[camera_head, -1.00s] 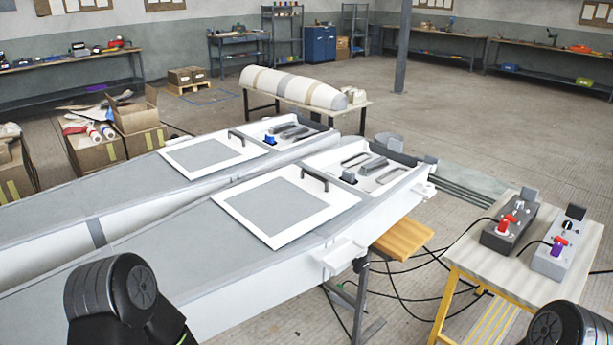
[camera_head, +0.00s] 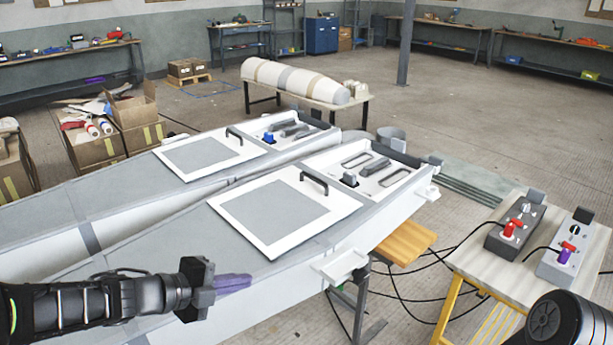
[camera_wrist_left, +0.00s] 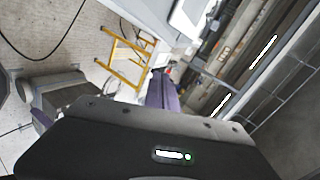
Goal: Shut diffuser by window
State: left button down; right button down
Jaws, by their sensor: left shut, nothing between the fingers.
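My left gripper (camera_head: 234,283) reaches in from the left over the near edge of the front long mould (camera_head: 120,255). Its purple fingers are shut and empty, and they also show in the left wrist view (camera_wrist_left: 161,92). Nothing is plainly recognisable as a diffuser, and no window shows. The front mould carries a white-framed grey panel (camera_head: 277,210) with a dark handle (camera_head: 314,183), beyond and right of the gripper and apart from it. The rear mould carries a similar panel (camera_head: 203,155) with a handle (camera_head: 234,133). My right gripper is out of view.
A table (camera_head: 478,268) at right holds a dark control box (camera_head: 512,232) with a red knob and a grey one (camera_head: 566,253) with purple. Cables run on the floor. A wooden step (camera_head: 405,243) stands beside the front mould. Open boxes (camera_head: 133,110) stand at left.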

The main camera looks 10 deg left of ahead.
aim_at(277, 212)
jog(key=i, duration=1.25)
